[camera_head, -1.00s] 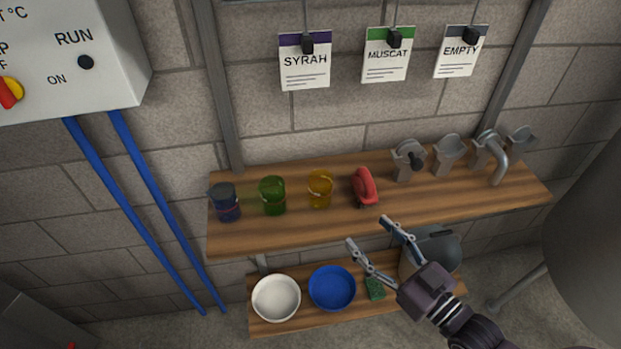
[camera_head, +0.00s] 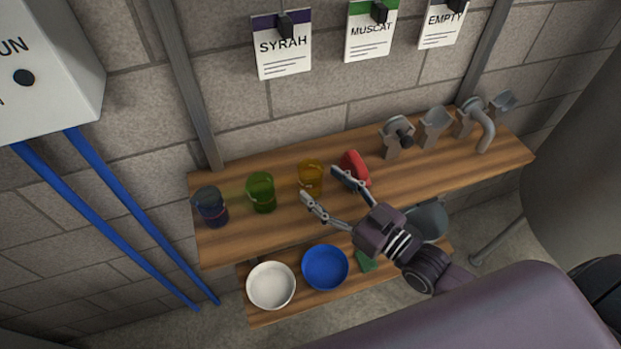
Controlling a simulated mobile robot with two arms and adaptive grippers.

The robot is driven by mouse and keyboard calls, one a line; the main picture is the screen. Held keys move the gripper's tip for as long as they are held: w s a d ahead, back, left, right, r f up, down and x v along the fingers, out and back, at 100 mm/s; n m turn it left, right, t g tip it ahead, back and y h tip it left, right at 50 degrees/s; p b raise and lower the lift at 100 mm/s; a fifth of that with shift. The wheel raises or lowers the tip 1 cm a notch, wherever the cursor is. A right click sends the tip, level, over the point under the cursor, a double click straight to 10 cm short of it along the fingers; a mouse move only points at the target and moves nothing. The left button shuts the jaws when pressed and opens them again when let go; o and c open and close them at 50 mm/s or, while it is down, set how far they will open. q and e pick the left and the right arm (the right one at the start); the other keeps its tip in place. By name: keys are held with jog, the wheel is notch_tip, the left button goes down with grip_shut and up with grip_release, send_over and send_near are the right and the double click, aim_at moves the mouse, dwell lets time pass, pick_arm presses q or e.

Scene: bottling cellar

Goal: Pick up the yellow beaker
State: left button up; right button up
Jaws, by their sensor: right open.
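The yellow beaker (camera_head: 310,176) stands upright on the upper wooden shelf, between the green beaker (camera_head: 261,192) and a red object (camera_head: 355,167). My right gripper (camera_head: 319,183) is open, its two fingers spread and pointing up and left toward the yellow beaker. One fingertip is near the beaker's lower left and the other near its right side, in front of the red object. I cannot tell whether either finger touches the beaker. The gripper appears empty. My left gripper is not in view.
A dark blue beaker (camera_head: 211,207) stands at the left of the upper shelf (camera_head: 235,240). Grey fittings (camera_head: 397,138) stand at its right. A white bowl (camera_head: 271,286), a blue bowl (camera_head: 325,267) and a green item (camera_head: 366,261) are on the lower shelf. Tags hang above.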

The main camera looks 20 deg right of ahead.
aim_at(320, 184)
jog(key=p+x, duration=0.1)
jog(key=x, duration=0.3)
jog(key=shift+w+a, duration=0.15)
jog(key=shift+a, duration=0.05)
jog(key=c, duration=1.3)
